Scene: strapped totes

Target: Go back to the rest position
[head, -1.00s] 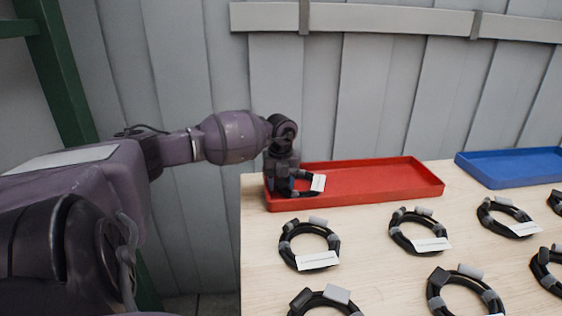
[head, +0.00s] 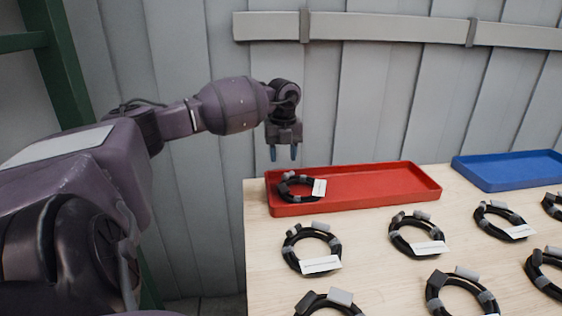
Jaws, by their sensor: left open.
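My left gripper (head: 284,153) is open and empty, pointing down above the left end of the red tray (head: 385,185). A black coiled cable (head: 288,194) with grey wraps and a white tag lies in the left end of the red tray, just under the gripper. My left arm reaches in from the left side. My right gripper is not in the picture.
Several more tagged cable coils, such as one near the front left (head: 290,258), lie on the light wooden table (head: 375,275). A blue tray (head: 510,173) stands at the back right and looks empty. A grey panelled wall (head: 380,95) is behind the table.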

